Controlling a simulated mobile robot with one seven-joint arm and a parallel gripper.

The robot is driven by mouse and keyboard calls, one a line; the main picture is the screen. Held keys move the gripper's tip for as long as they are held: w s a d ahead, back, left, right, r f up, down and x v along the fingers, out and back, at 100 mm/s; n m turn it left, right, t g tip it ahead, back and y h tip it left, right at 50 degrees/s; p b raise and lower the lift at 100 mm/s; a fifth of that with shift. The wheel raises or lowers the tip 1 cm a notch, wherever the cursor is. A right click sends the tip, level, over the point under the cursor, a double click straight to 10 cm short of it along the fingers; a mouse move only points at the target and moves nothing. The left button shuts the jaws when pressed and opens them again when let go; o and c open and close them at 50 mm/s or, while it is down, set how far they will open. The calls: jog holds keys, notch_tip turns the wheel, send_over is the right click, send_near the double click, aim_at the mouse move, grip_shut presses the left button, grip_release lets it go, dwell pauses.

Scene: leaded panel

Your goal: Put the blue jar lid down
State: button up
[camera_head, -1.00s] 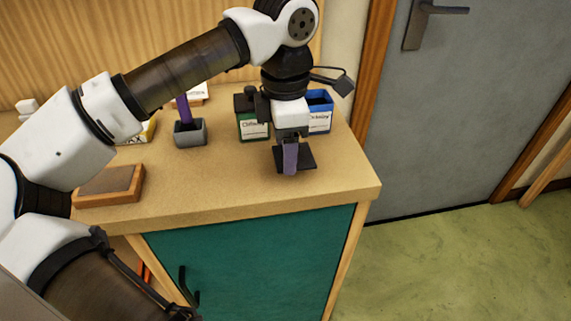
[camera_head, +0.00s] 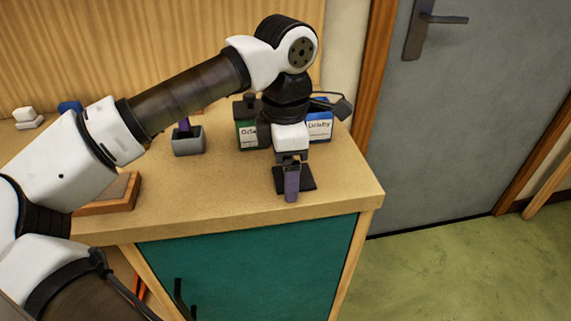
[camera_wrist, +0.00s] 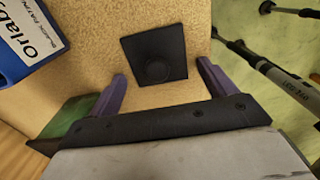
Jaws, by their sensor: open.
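The jar lid is a dark, almost black square plate with a round knob. It appears to lie flat on the wooden counter near its front right, in the head view (camera_head: 308,177) and in the wrist view (camera_wrist: 158,50). My gripper (camera_head: 291,185) is over it, with purple fingers. In the wrist view my gripper (camera_wrist: 163,76) is open, one finger on each side of the knob, with clear space between. The blue jar (camera_head: 320,125) stands behind my gripper; its labelled side shows in the wrist view (camera_wrist: 28,40). Its top is partly hidden.
A green jar (camera_head: 246,135) with a dark lid stands left of the blue jar. A grey holder (camera_head: 188,143) with a purple item and a wooden tray (camera_head: 106,204) are further left. Bare counter (camera_head: 225,190) lies in front; the front and right edges are close to the lid.

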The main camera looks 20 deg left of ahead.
notch_tip(320, 180, up, 12)
jog(key=shift+r+p, duration=0.2)
jog(key=shift+p, duration=0.15)
dwell(0.5)
